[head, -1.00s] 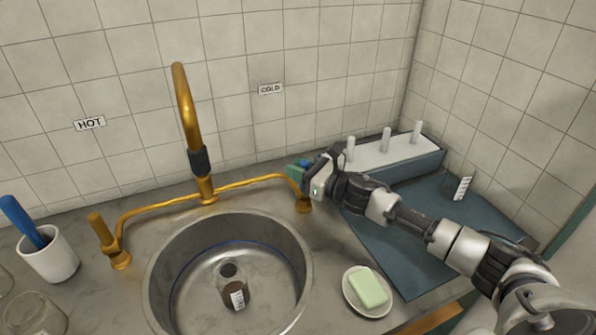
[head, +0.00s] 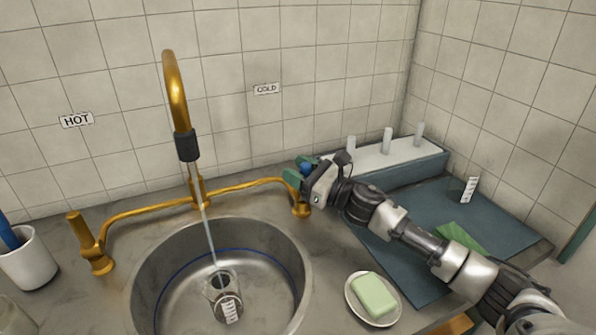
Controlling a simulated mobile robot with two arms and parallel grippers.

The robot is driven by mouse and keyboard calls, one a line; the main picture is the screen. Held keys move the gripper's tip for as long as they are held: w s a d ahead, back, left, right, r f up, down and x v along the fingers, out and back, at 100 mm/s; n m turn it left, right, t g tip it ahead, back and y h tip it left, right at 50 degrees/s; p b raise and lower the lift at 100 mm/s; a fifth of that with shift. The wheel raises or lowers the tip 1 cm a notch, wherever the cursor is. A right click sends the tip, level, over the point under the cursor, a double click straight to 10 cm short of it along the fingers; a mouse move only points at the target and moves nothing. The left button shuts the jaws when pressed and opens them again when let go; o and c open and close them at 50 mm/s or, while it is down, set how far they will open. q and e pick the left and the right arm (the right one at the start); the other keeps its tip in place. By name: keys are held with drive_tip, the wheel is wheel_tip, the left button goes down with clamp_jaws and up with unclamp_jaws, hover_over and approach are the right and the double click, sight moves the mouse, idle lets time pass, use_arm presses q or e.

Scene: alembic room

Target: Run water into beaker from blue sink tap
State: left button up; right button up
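The glass beaker (head: 222,297), with a white graduated label, stands in the round metal sink (head: 288,240). A thin stream of water (head: 207,225) runs from the dark nozzle of the brass spout (head: 175,90) down to the beaker's mouth. The blue tap handle (head: 305,169), on the right below the COLD sign, shows between the green pads of my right gripper (head: 303,172). The gripper appears shut on it and hides part of it. My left gripper is not in view.
A brass tap (head: 85,240) stands left of the sink. A white cup (head: 27,262) holds a blue item at the far left. Green soap (head: 374,293) lies on a dish right of the sink. A blue mat (head: 420,215) and a pegged rack (head: 390,160) lie behind my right arm.

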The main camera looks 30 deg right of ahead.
drive_tip(key=shift+o, duration=0.4)
drive_tip(key=shift+s+d+f, duration=0.15)
drive_tip(key=shift+s+f, duration=0.05)
drive_tip(key=shift+s, duration=0.05)
drive_tip(key=b+v, duration=0.3)
drive_tip(key=v, duration=0.7)
drive_tip(key=shift+r, duration=0.15)
drive_tip(key=shift+s, duration=0.1)
